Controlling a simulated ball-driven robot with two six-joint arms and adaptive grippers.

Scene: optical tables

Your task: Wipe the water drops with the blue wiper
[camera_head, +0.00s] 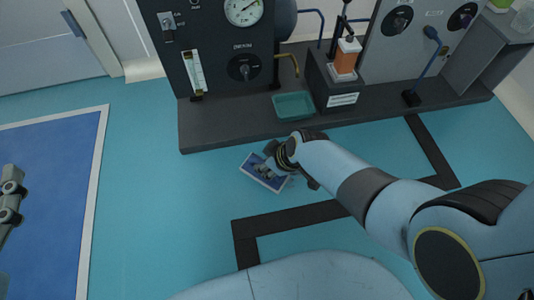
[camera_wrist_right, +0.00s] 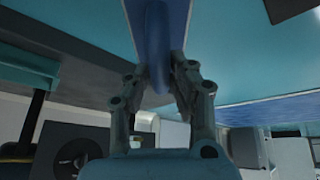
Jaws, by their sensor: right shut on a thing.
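The blue wiper (camera_head: 251,170) is a flat blue pad with a pale edge in the head view, just in front of the dark bench. In the right wrist view the wiper's blue pad (camera_wrist_right: 178,22) runs up from between the fingers. My right gripper (camera_head: 266,167) is shut on the wiper's raised handle (camera_wrist_right: 158,60); it also shows in the wrist view (camera_wrist_right: 158,92). I cannot tell whether the pad touches the teal surface below. I cannot make out water drops.
Black tape lines (camera_head: 290,215) cross the teal floor (camera_head: 160,220). A blue mat (camera_head: 50,200) with a white border lies at left.

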